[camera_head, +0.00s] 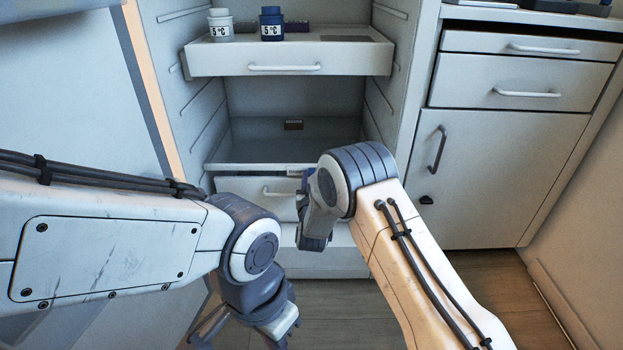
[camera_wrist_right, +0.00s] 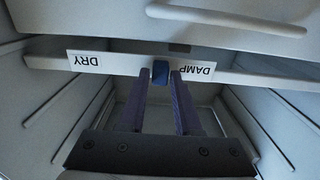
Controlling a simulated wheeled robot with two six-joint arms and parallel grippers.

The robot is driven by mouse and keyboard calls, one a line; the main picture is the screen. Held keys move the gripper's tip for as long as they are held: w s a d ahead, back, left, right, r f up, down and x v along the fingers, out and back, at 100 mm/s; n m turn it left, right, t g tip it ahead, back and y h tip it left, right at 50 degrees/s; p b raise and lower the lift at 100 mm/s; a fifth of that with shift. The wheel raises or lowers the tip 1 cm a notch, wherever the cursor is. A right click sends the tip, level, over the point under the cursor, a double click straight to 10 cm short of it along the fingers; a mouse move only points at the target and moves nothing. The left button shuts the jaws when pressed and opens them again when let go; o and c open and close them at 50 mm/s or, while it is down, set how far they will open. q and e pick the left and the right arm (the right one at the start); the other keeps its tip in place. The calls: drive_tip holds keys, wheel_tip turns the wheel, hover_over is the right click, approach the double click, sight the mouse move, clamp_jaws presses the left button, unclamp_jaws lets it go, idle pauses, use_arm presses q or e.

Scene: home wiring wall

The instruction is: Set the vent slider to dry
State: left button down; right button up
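The vent slider is a small blue knob (camera_wrist_right: 160,73) on a white label strip (camera_wrist_right: 120,64). In the right wrist view the strip reads upside down, DRY at left and DAMP at right. The knob sits nearer DAMP. My right gripper (camera_wrist_right: 160,82) is open, its two dark fingers on either side of the knob, with small gaps showing; depth contact is unclear. One finger partly covers the DAMP label. In the head view my right wrist (camera_head: 318,215) hides the knob and most of the strip. My left gripper (camera_head: 246,334) hangs low, open and empty, away from the strip.
Above the strip, a pulled-out drawer (camera_head: 230,60) carries a white jar (camera_head: 221,25) and a blue jar (camera_head: 271,24). A lower drawer (camera_head: 255,188) lies behind my right wrist. Cabinet side walls flank the opening. Grey cabinets (camera_head: 490,165) stand at right.

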clamp_jaws()
drive_tip(key=shift+f, duration=0.1)
idle(1.1)
